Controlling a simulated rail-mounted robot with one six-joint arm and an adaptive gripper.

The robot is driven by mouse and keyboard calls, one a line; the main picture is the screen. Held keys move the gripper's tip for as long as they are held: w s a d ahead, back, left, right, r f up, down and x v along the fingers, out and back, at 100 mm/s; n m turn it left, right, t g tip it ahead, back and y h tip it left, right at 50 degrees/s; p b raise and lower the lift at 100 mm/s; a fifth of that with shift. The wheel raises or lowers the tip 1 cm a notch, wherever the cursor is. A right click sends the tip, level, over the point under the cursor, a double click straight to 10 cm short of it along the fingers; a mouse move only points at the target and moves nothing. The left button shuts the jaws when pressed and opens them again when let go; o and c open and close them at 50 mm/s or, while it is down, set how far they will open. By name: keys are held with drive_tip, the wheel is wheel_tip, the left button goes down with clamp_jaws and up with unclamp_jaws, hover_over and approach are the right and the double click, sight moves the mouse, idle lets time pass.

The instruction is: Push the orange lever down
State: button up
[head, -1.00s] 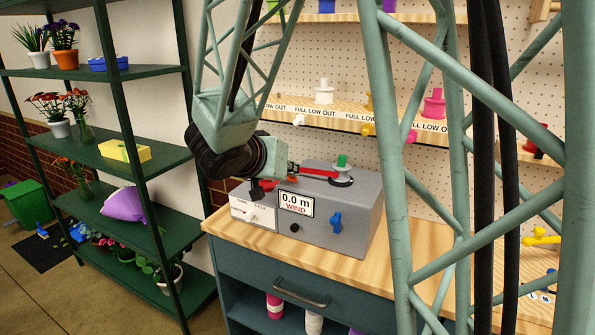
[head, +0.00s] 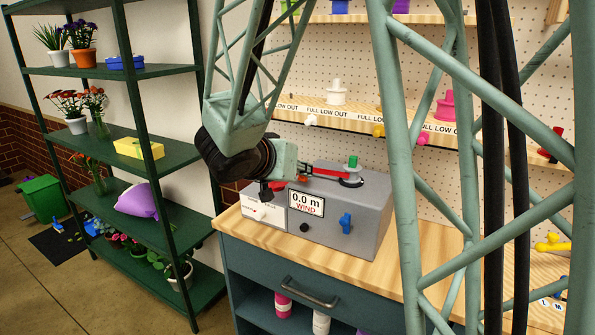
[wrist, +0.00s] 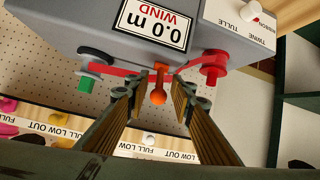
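The orange lever (wrist: 158,92), a short stalk with a ball end, sticks out from the grey winder box in the wrist view. The box (head: 345,209) stands on the workbench, its display reading "0.0 m WIND"; it also shows in the wrist view (wrist: 110,42). My gripper (wrist: 156,87) is open, with one finger on each side of the lever. The ball end lies between the fingertips in the picture; I cannot tell whether they touch it.
A red strip (wrist: 135,71) runs across the box close to the fingertips, with a red knob (wrist: 209,66) on the right. A green-topped spool (head: 353,163) and a blue knob (head: 346,223) are on the box. The pegboard shelf (head: 350,118) is behind.

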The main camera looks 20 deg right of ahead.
drive_tip(key=v, duration=1.2)
idle(0.6)
idle(0.5)
drive_tip(key=shift+s, duration=0.1)
